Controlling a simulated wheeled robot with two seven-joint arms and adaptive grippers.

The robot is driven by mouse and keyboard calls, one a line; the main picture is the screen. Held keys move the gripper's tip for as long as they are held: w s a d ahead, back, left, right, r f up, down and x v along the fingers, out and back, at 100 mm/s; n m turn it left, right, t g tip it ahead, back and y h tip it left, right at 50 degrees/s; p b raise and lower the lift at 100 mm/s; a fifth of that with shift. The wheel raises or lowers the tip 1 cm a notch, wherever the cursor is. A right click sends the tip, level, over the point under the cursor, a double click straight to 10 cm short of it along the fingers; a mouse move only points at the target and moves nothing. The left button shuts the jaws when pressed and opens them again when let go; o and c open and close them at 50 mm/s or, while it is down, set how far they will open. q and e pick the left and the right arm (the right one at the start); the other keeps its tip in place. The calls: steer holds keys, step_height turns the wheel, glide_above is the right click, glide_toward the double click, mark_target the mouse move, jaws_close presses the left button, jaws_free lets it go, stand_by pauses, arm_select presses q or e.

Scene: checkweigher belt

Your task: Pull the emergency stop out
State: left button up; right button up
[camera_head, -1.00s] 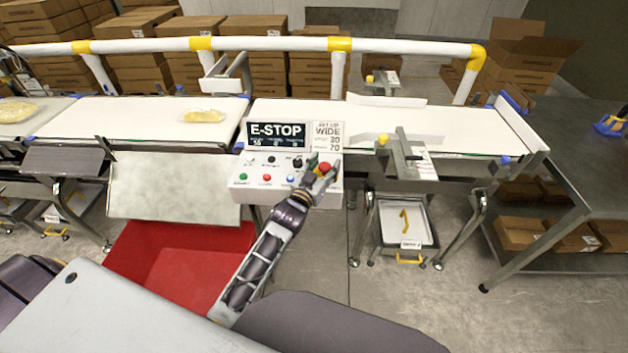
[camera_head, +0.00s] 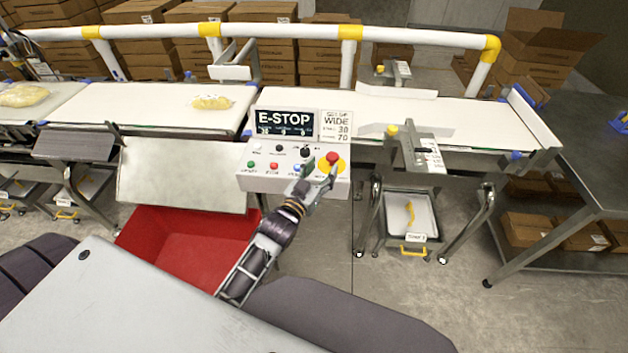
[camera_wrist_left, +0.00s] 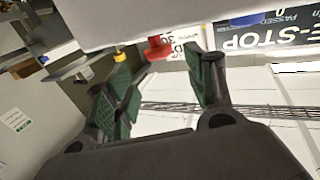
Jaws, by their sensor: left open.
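The emergency stop is a red mushroom button (camera_head: 332,157) on a yellow round plate, at the right end of the white control box (camera_head: 262,184) under the E-STOP display (camera_head: 285,122). My left gripper (camera_head: 321,174) is open just in front of the button, with no visible hold on it. In the left wrist view the red button (camera_wrist_left: 158,47) shows ahead, between the green-padded fingers of my left gripper (camera_wrist_left: 163,80) and beyond their tips. Whether the button is pressed in or out I cannot tell. My right gripper is not in view.
Small coloured buttons, such as a green one (camera_head: 251,164), sit left of the stop close to my fingers. The conveyor belt (camera_head: 400,112) runs behind the box, carrying a yellow pack (camera_head: 211,102). A red bin (camera_head: 185,245) stands below left.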

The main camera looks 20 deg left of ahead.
arm_select(q)
steer(key=shift+s+a, duration=0.2)
steer(key=shift+s, duration=1.8)
steer(key=shift+s, duration=0.1)
